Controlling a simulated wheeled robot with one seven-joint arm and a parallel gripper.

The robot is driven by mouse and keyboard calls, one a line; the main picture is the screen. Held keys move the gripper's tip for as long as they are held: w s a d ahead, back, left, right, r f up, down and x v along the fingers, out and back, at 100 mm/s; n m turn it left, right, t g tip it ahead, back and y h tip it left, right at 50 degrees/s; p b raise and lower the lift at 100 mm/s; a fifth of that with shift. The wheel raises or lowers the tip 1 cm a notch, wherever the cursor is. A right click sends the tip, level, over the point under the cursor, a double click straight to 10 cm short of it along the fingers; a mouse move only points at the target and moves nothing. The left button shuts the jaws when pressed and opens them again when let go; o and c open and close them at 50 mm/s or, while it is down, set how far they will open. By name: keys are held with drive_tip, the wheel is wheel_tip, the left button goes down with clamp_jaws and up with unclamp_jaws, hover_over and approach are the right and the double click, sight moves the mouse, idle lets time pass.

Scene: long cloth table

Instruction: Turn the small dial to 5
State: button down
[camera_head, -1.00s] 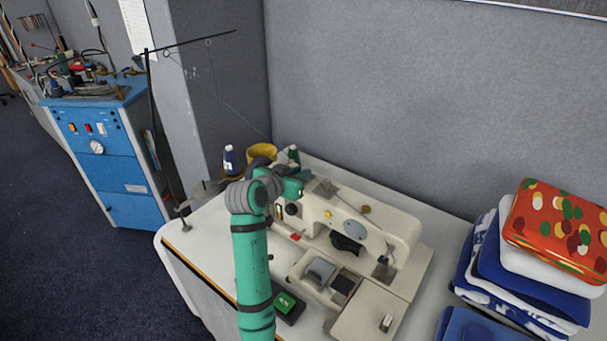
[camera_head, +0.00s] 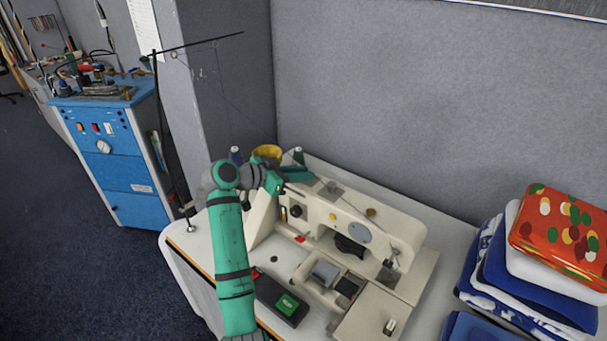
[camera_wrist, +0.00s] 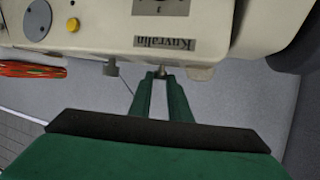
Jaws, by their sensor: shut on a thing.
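A cream sewing machine (camera_head: 330,215) stands on the white table. Its front has a black round dial (camera_head: 296,211), a yellow button (camera_head: 333,217) and a large grey disc (camera_head: 359,232). The machine also shows in the wrist view (camera_wrist: 215,22), close and upside down. There my gripper (camera_wrist: 160,80) has its green fingers shut on a small metal knob (camera_wrist: 160,72) at the machine's top edge. A second small grey knob (camera_wrist: 110,68) stands beside it, untouched.
A thin thread stand (camera_head: 168,130) rises at the left. A green-buttoned box (camera_head: 287,304) sits in front.

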drive_tip(key=c, duration=1.6)
unclamp_jaws()
drive_tip(key=shift+c, duration=0.2)
drive_tip(key=shift+d, duration=0.1)
drive_tip(key=v, duration=1)
drive_tip(key=shift+s+a+r, duration=0.2)
drive_tip(key=shift+s+a, duration=0.05)
drive_tip(key=shift+a, duration=0.05)
drive_tip(key=shift+f, duration=0.1)
